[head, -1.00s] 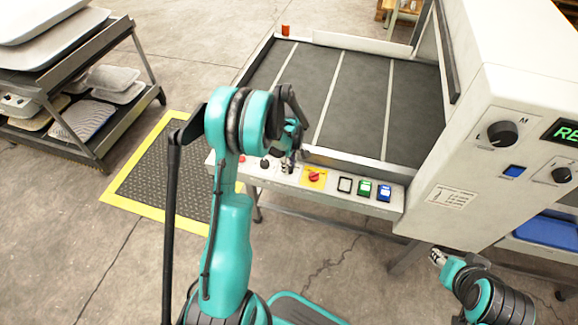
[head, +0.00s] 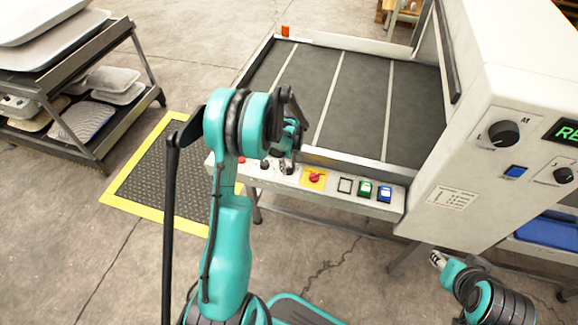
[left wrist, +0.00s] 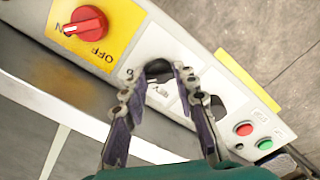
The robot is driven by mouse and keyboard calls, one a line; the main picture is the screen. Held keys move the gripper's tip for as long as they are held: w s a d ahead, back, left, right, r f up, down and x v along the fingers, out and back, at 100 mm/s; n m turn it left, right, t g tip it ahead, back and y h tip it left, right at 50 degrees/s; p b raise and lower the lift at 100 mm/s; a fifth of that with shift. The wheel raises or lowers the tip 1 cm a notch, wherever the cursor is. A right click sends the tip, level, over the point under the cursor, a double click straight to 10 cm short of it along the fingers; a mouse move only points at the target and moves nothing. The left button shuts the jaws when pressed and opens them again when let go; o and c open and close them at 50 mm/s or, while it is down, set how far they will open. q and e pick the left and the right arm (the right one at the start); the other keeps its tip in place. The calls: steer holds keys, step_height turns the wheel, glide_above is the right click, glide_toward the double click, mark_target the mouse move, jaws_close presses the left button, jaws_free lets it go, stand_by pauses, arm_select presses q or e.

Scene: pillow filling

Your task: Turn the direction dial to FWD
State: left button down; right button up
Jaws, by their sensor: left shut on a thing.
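My left gripper (head: 287,163) is over the front control panel (head: 330,184), left of the yellow plate. In the left wrist view its two fingers (left wrist: 157,72) close around a black dial (left wrist: 158,66). The lettering beside this dial is partly covered by the fingers, so I cannot read its setting. My arm and fingers hide most of the dial in the head view. My right gripper (head: 438,260) is low at the right, away from the panel. It is too small to tell whether it is open.
A red rotary switch on a yellow plate (head: 314,178) sits beside the gripped dial. A second black knob (head: 264,163) is on the other side. Green (head: 365,189) and blue (head: 384,194) buttons are farther right. The machine housing (head: 520,80) rises at the right.

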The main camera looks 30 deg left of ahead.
mark_target(289, 169)
arm_select(q)
steer(key=c, duration=1.2)
jaws_free()
steer(key=shift+o, duration=0.2)
steer(key=shift+r, duration=0.1)
step_height(289, 169, up, 12)
steer(key=s+d+r+m+t, duration=0.3)
steer(key=s+d+m, duration=0.3)
steer(key=s+d, duration=0.2)
steer(key=s+d+r+m+t, duration=0.4)
steer(key=s+d+r+m, duration=0.2)
steer(key=s, duration=0.5)
steer(key=shift+s+d+m, duration=0.15)
steer(key=shift+d+m, duration=0.15)
steer(key=shift+d, duration=0.6)
